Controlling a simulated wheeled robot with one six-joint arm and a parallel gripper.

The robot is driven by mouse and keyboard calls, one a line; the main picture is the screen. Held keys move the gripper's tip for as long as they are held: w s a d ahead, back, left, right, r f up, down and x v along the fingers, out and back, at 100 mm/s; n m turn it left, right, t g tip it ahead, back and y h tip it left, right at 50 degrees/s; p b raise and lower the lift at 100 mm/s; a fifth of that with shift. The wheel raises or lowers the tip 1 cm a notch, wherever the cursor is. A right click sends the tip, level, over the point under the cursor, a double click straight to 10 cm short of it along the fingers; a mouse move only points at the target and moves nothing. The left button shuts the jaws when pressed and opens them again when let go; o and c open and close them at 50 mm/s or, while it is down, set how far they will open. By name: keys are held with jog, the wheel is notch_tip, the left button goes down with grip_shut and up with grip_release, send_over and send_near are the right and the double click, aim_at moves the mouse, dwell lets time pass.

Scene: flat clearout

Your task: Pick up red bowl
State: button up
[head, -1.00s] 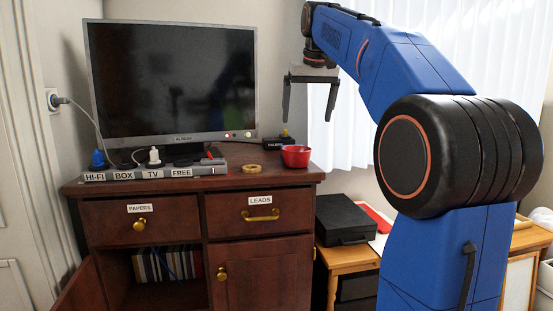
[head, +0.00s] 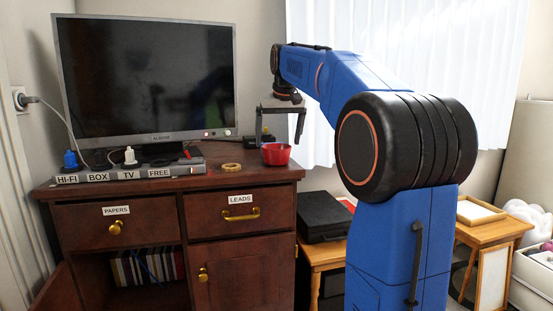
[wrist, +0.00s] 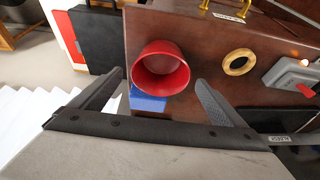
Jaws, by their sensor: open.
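The red bowl (head: 276,154) stands upright near the right end of the wooden cabinet top. In the wrist view the red bowl (wrist: 161,70) lies ahead of my gripper, between the lines of its two fingers. My gripper (head: 279,141) is open and empty, pointing down just above the bowl. In the wrist view my gripper (wrist: 160,82) shows its fingers spread on either side, the bowl beyond their tips. I see no contact with the bowl.
A tape ring (head: 230,167) lies left of the bowl. The monitor (head: 150,80) and labelled power strip (head: 130,172) stand further left. A black case (head: 322,217) sits on a lower table to the right.

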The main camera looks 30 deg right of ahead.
aim_at(277, 151)
jog(key=shift+x, duration=2.85)
jog(key=c, duration=1.2)
jog(key=shift+r, duration=0.15)
